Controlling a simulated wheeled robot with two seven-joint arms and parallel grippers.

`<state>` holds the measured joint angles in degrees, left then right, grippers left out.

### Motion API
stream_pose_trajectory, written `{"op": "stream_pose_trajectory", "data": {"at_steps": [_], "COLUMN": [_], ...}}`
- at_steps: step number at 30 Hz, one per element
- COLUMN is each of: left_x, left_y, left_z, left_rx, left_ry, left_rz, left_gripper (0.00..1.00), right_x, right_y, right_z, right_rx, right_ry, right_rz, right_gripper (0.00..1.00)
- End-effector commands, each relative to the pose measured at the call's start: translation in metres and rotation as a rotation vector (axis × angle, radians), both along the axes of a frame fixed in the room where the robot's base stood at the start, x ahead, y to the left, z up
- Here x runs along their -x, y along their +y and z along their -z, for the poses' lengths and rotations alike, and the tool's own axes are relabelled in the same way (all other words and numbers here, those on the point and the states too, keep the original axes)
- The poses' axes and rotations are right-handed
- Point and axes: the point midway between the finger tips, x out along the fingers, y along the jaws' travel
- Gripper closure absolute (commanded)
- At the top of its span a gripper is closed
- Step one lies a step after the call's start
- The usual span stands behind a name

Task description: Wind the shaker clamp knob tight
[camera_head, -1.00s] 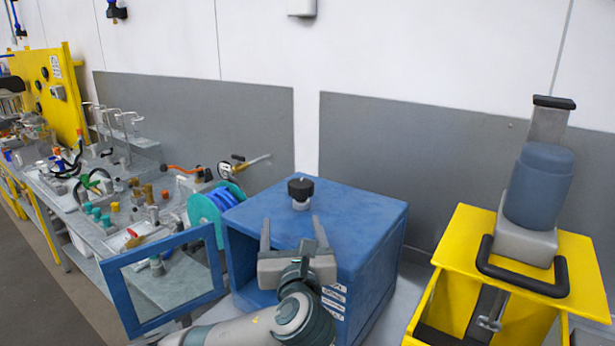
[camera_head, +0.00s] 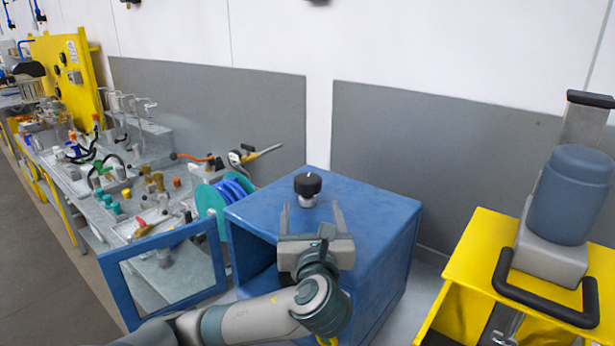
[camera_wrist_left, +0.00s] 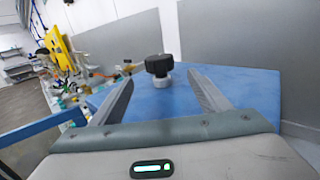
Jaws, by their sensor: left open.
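The clamp knob (camera_head: 308,184) is black and round on a short light stem. It stands upright on top of the blue shaker box (camera_head: 375,212). In the left wrist view the knob (camera_wrist_left: 159,65) lies ahead, between the two fingers and beyond their tips. My left gripper (camera_head: 312,207) is open and empty, just above the box top on the near side of the knob, its fingers pointing toward it. It does not appear to touch the knob. The wrist view also shows the gripper's fingers (camera_wrist_left: 160,80) spread apart. My right gripper is not in view.
The box's framed door (camera_head: 165,275) stands open at the left. A yellow stand with a blue-grey motor (camera_head: 570,195) and black handle is at the right. A cluttered grey bench (camera_head: 110,190) and a teal hose reel (camera_head: 215,200) are at the left. Grey wall panels stand behind.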

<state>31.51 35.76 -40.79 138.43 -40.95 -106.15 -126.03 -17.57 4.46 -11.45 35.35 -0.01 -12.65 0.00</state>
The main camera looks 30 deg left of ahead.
Motion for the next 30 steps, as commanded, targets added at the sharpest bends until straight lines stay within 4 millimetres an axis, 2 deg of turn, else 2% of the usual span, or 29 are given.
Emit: {"op": "stream_pose_trajectory", "data": {"at_steps": [6,24,30], "left_x": [-0.019,-0.104,-0.124], "left_y": [0.016,0.079,0.094], "left_z": [-0.002,-0.003,-0.002], "left_rx": [-0.001,-0.001,0.000], "left_ry": [0.002,0.002,0.001], "left_rz": [-0.004,-0.003,-0.002], "left_gripper": [0.30,0.30,0.30], "right_x": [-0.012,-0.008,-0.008], "right_y": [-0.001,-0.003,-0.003], "right_z": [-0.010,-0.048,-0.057], "right_rx": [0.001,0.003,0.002], "right_ry": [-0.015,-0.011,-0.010], "right_rz": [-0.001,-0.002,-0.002], "right_gripper": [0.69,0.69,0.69]}}
